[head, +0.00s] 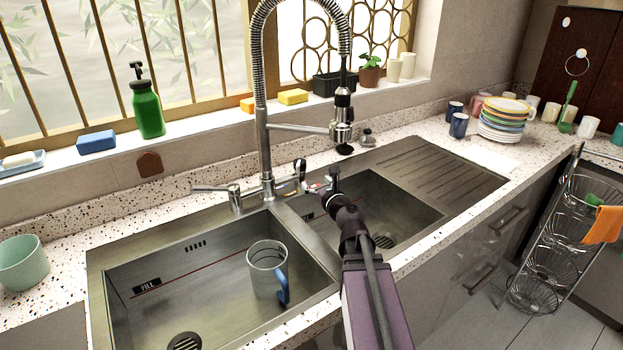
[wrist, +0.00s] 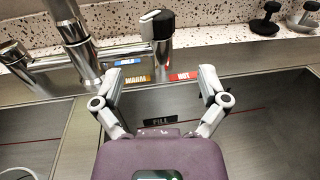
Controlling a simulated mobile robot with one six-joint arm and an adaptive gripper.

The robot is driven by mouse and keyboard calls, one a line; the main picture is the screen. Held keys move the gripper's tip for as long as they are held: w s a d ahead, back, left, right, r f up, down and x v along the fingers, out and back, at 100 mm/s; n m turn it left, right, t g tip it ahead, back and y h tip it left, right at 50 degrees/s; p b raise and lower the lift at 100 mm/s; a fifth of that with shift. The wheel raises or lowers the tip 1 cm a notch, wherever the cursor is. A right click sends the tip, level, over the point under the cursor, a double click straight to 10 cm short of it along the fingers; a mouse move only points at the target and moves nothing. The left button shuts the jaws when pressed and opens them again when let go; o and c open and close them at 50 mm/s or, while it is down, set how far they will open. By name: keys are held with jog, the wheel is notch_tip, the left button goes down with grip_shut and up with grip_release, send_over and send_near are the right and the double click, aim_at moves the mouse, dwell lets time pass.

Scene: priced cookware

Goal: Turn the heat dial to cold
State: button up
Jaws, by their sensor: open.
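The heat dial (wrist: 162,28) is a black and white knob on the right end of the chrome tap body. It also shows in the head view (head: 300,167). Around its foot are a blue cold label (wrist: 127,62), an orange warm label (wrist: 136,79) and a red hot label (wrist: 184,76). I cannot tell for sure which label the dial points at. My gripper (wrist: 160,75) is open and empty. Its two fingers are spread in front of the dial, apart from it. In the head view my gripper (head: 331,180) is over the divider and right basin, right of the dial.
The tall spring tap (head: 265,130) rises left of the dial, its spray head (head: 341,125) hanging beyond my gripper. A glass mug (head: 266,266) with a blue handle stands in the left basin (head: 190,270). The right basin (head: 410,222) looks empty.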

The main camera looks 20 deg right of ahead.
jog(key=shift+s, duration=0.2)
dwell(0.4)
notch_tip(320, 180, up, 6)
jog(key=d+m+g+y+p, duration=0.1)
jog(key=m+g+p, duration=0.3)
jog(key=m+p, duration=0.9)
jog(key=m, duration=2.1)
jog(key=shift+s+d+r+g+y+p, duration=0.25)
jog(key=shift+d+g+y+p, duration=0.05)
jog(key=shift+d+g+p, duration=0.1)
jog(key=shift+w, duration=0.1)
